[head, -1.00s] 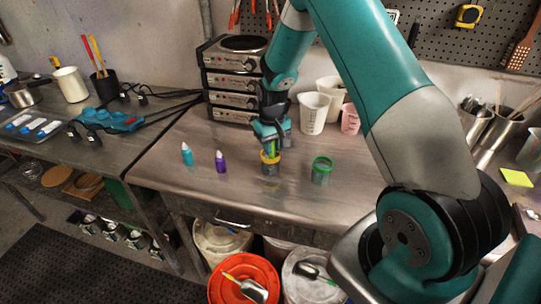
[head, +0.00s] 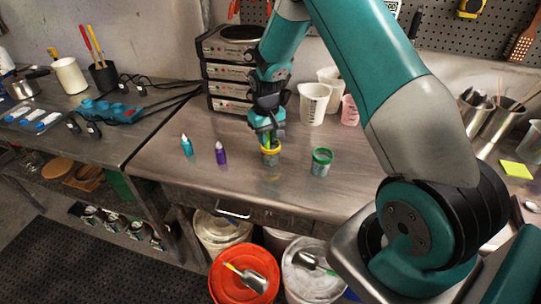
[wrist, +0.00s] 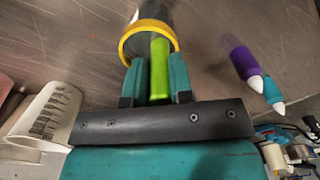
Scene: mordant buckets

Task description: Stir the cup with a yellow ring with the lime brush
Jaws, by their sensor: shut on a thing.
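The cup with a yellow ring (head: 270,156) stands on the metal bench in the head view. In the wrist view its yellow rim (wrist: 124,45) shows just beyond my fingertips. My gripper (head: 266,128) is directly above this cup, pointing down. It is shut on the lime brush (wrist: 159,70), whose lime handle shows between the fingers in the wrist view. The brush's lower end reaches into the cup's mouth; its tip is hidden inside. The gripper stays above the rim.
A cup with a green ring (head: 321,161) stands to the right. A teal bottle (head: 186,146) and a purple bottle (head: 220,154) stand to the left. White measuring cups (head: 313,103) and stacked hot plates (head: 228,70) are behind. The bench front is clear.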

